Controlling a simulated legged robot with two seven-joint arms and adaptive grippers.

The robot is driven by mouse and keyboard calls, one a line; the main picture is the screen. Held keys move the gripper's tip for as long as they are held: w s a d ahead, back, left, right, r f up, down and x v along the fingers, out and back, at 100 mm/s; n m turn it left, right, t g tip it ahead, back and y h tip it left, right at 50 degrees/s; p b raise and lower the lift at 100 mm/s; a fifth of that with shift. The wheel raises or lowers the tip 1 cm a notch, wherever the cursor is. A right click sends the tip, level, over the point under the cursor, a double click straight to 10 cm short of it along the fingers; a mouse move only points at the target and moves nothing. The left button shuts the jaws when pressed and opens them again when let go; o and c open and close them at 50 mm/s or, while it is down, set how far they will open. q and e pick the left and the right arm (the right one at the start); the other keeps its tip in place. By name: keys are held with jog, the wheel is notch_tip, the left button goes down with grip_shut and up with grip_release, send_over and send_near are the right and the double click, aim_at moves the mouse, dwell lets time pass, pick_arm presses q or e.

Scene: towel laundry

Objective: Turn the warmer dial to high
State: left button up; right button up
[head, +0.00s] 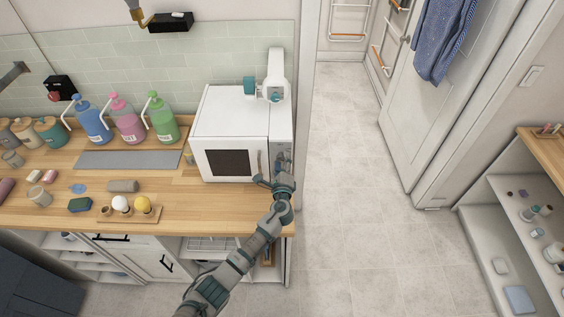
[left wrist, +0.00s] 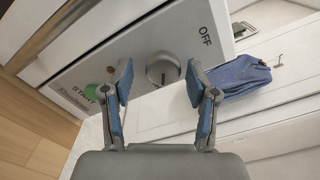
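The warmer (head: 215,104) is a white box with a dark window on the wooden counter. Its control panel runs down its right side and fills much of the left wrist view (left wrist: 130,62). A green START button (left wrist: 91,92) is on the same panel. My left gripper (head: 272,170) is at the panel's front. In the left wrist view my left gripper (left wrist: 158,85) is open, its fingers on either side of the dial; contact is unclear. My right gripper is not in view.
Pump bottles (head: 127,122) and small items are on the counter (head: 185,205) to the left. The floor (head: 345,210) right of the counter is clear. A blue towel (head: 445,38) hangs farther right.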

pick_arm(q)
jog(key=s, duration=1.2)
